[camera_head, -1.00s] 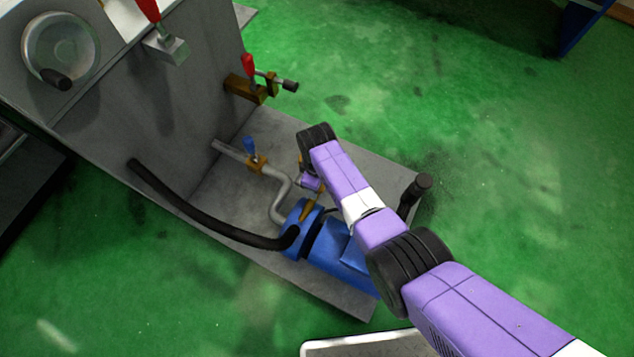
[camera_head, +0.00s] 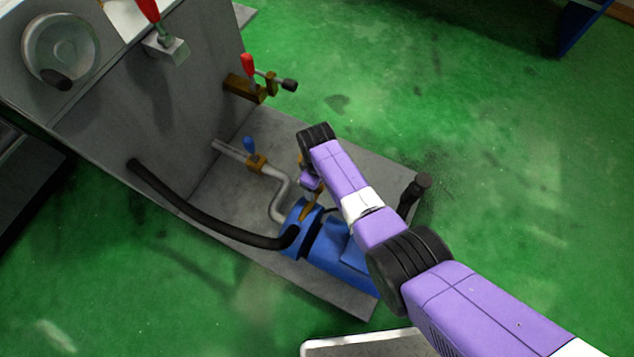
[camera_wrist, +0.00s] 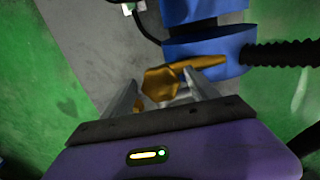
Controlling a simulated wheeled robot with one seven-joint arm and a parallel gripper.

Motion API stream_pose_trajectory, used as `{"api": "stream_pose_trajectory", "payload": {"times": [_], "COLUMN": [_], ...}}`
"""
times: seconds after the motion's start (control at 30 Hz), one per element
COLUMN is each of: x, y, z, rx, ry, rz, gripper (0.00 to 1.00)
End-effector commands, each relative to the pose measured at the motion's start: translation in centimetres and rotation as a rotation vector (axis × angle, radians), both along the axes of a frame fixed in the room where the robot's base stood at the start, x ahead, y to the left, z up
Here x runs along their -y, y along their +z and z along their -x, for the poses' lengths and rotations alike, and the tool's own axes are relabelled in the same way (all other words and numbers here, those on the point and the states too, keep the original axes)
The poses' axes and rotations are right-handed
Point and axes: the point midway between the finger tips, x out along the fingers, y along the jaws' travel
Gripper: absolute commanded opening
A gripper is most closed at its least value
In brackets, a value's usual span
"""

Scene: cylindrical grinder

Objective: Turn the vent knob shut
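The vent knob (camera_wrist: 160,83), a brass-coloured faceted knob, shows in the wrist view beside the blue pump (camera_wrist: 205,48). A brass stem or lever (camera_wrist: 200,62) runs from it toward the pump. My gripper (camera_wrist: 163,92) has one finger on each side of the knob. The fingers stand apart, with gaps visible beside the knob; I cannot tell whether either touches it. In the head view my gripper (camera_head: 312,186) points down by the blue pump (camera_head: 335,250), and my arm hides most of the knob there. A brass part (camera_head: 308,211) shows at the pump's top.
A bent grey pipe (camera_head: 279,192) with a blue-handled valve (camera_head: 250,148) meets the pump. A black hose (camera_head: 205,223) runs to the pump's left. A red-handled valve (camera_head: 247,68) sticks out from the grey machine wall (camera_head: 190,110). Green floor lies open to the right.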

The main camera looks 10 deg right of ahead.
Motion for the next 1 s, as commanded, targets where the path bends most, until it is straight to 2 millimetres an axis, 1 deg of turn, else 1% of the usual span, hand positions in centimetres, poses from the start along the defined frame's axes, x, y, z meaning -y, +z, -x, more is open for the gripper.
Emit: {"api": "stream_pose_trajectory", "payload": {"times": [0.17, 0.27, 0.37, 0.6, 0.7, 0.83, 1.0], "x": [-0.1, -0.1, -0.1, -0.1, -0.1, 0.0, 0.0], "y": [0.0, 0.4, 1.7, 5.6, 6.8, 7.7, 7.8], "z": [0.0, 0.0, 0.0, 0.0, 0.0, 0.0, 0.0], "rx": [0.001, 0.001, 0.002, 0.002, 0.002, 0.001, 0.001], "ry": [0.001, 0.002, 0.002, 0.001, 0.001, 0.001, 0.0], "rz": [-0.001, -0.001, -0.001, -0.001, -0.001, -0.001, -0.001], "gripper": [0.68, 0.68, 0.68, 0.68, 0.68, 0.68, 0.68]}}
